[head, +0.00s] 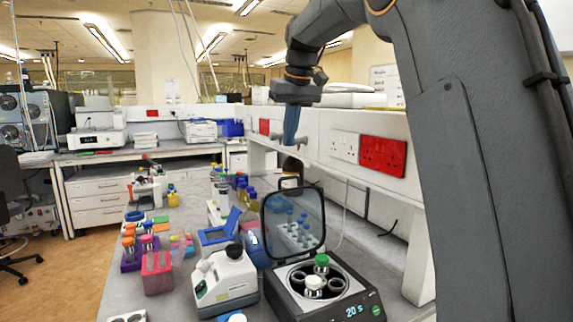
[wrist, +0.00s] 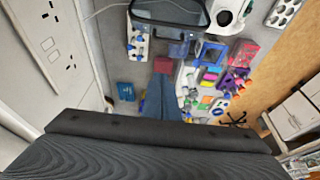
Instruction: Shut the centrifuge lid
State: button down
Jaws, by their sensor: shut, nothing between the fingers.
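The centrifuge (head: 352,285) stands on the right side of the bench, with a lit display reading 20 s. Its clear, dark-rimmed lid (head: 293,188) stands up open at the back of the bowl. A green-capped tube (head: 321,261) sits in the rotor, around a pale hub. My gripper (head: 291,140) is shut and empty, held well above and behind the lid, apart from it. In the wrist view my gripper (wrist: 163,68) points towards the bench, and the dark-rimmed lid (wrist: 172,25) shows at the top edge, partly cut off.
A white instrument (head: 225,280) stands left of the centrifuge. A blue open box (head: 218,235), a pink rack (head: 157,272) and a purple rack (head: 138,255) are further left. Racked tubes show through the lid. A wall panel with sockets (head: 382,155) runs along the right.

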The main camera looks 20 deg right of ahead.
jog(key=f+p, duration=0.1)
jog(key=f, duration=0.2)
jog(key=f+p, duration=0.1)
jog(key=f, duration=0.2)
jog(key=f+p, duration=0.2)
jog(key=f, duration=0.1)
jog(key=shift+s+a, duration=0.1)
jog(key=shift+s, duration=0.25)
